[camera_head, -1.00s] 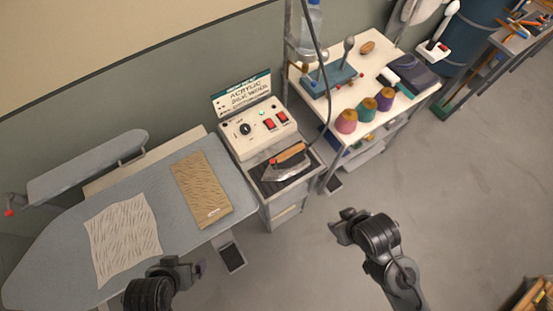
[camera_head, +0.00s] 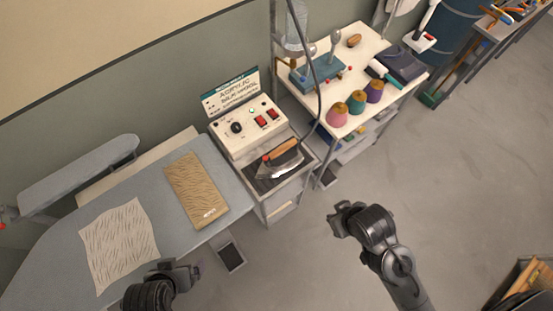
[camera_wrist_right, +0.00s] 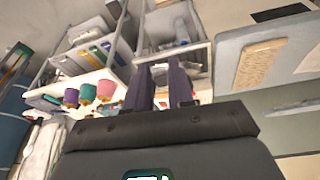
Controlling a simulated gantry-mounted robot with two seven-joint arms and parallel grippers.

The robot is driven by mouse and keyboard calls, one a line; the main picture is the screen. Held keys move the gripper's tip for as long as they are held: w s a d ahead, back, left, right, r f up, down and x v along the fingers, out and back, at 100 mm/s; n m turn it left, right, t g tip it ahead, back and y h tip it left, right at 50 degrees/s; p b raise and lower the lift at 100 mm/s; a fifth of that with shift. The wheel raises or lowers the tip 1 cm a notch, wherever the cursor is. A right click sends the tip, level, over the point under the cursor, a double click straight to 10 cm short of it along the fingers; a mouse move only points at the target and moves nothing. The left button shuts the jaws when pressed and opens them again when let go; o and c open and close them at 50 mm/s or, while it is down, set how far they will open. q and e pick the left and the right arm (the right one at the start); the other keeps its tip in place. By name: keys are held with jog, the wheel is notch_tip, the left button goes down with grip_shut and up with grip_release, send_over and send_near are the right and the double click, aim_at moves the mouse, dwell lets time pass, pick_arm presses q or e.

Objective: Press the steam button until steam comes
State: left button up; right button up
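The steam iron (camera_head: 281,163), with a wooden handle and a small red spot at its left end, rests on a dark pad on the grey cabinet. Behind it stands the cream control box (camera_head: 245,128) with a black knob, two red switches (camera_head: 266,117) and a small light. I cannot tell which part is the steam button, and I see no steam. My right gripper (camera_head: 336,224) is over the floor, apart from the iron and box; its two fingers are separated and empty in the right wrist view (camera_wrist_right: 166,88). My left gripper (camera_head: 195,275) is near the ironing board's front edge.
The ironing board (camera_head: 60,240) holds a pale cloth (camera_head: 119,242) and a brown patterned piece (camera_head: 196,188). A white table (camera_head: 350,50) with thread cones (camera_head: 356,102) stands to the right.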

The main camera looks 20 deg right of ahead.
grip_shut()
dwell(1.4)
